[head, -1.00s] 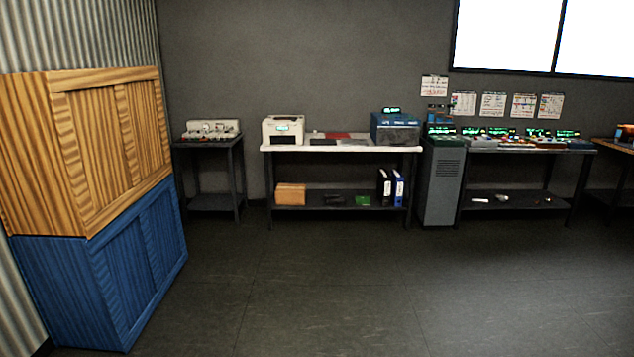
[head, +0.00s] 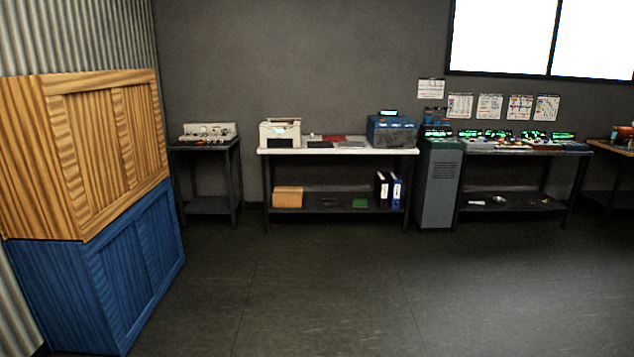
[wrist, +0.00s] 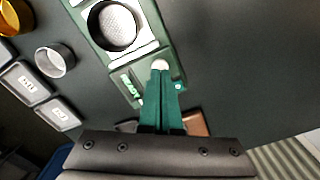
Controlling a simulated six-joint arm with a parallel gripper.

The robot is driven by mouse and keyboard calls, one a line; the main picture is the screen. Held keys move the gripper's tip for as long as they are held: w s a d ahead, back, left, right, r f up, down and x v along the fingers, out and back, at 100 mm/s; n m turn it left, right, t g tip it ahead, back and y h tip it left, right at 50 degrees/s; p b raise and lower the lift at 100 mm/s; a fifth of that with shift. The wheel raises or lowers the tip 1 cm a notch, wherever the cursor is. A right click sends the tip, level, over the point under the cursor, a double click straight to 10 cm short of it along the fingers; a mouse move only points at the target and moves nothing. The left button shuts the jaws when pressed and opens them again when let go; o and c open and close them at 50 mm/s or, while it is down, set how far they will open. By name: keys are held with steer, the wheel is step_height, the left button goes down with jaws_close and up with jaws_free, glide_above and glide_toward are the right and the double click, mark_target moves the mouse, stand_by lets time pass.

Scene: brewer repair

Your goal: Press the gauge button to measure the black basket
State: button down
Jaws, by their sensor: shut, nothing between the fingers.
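In the wrist view, a green gauge device (wrist: 93,22) lies under my gripper, with a small lit display (wrist: 131,84) on it. The black basket (wrist: 116,24), a round black-rimmed cup with a pale mesh bottom, sits in the gauge's white-framed area at the top. A pale round button (wrist: 160,64) shows right at the fingertips. My gripper (wrist: 161,72) has green fingers that are shut together and empty. The fingertips overlap the button's edge; I cannot tell whether they touch or press it. The head view does not show my gripper.
Left of the gauge are a silver ring-shaped basket (wrist: 55,61), a gold one (wrist: 14,16) and labelled pale trays (wrist: 26,83). A brown object (wrist: 197,123) is partly hidden beside my fingers. In the head view, stacked crates (head: 90,150) stand left, and benches (head: 338,151) line the wall.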

steer(key=shift+f, duration=0.3)
steer(key=shift+f, duration=0.65)
stand_by(0.4)
steer(key=shift+r, duration=2.2)
